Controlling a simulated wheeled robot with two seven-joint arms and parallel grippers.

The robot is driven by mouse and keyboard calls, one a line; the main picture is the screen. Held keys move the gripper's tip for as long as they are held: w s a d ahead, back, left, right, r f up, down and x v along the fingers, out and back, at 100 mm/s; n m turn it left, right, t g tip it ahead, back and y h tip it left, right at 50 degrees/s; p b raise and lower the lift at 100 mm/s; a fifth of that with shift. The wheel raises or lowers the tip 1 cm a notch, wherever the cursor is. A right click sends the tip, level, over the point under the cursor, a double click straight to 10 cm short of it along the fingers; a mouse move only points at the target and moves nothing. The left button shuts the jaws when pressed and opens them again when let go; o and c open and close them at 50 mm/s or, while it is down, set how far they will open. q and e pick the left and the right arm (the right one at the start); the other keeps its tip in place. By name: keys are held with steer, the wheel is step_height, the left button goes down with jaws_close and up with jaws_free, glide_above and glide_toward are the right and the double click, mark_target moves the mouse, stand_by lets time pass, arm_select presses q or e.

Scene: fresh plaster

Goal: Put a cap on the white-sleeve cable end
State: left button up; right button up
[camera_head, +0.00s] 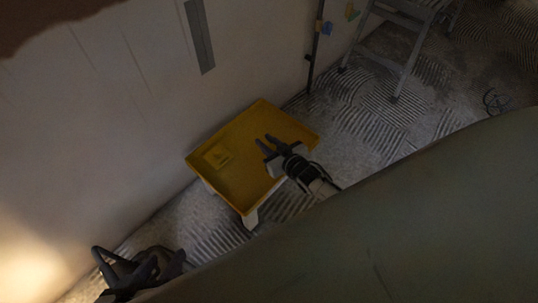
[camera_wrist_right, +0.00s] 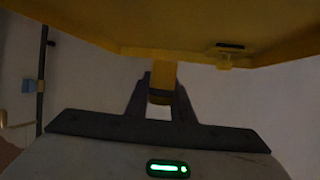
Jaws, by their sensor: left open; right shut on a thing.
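My right gripper (camera_head: 265,146) is over the yellow top of a low stand (camera_head: 240,185) in the head view. In the right wrist view, my right gripper (camera_wrist_right: 161,98) is shut on a small yellow piece (camera_wrist_right: 161,76); I cannot tell for sure that it is a cap. My left gripper (camera_head: 128,268) is open and empty at the lower left, near the wall's foot. I cannot make out a white-sleeve cable end in either view.
A stepladder (camera_head: 405,60) stands at the upper right. Ridged floor (camera_head: 370,110) is clear between.

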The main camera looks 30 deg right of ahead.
step_height(320, 180, down, 3)
steer(key=shift+r+b, duration=0.2)
steer(key=shift+b, duration=0.3)
step_height(320, 180, down, 4)
steer(key=b, duration=0.3)
steer(key=shift+f, duration=0.25)
arm_select(q)
steer(key=d, duration=0.1)
steer(key=d+r+h, duration=0.1)
steer(key=w+d, duration=0.1)
steer(key=shift+r+t+h, duration=0.25)
steer(key=shift+t+h, duration=0.05)
steer(key=shift+h, duration=0.1)
arm_select(e)
steer(key=shift+r, duration=0.1)
steer(key=shift+f, duration=0.25)
steer(key=o, duration=1)
arm_select(q)
steer(key=shift+r, duration=0.15)
arm_select(e)
steer(key=shift+r, duration=0.1)
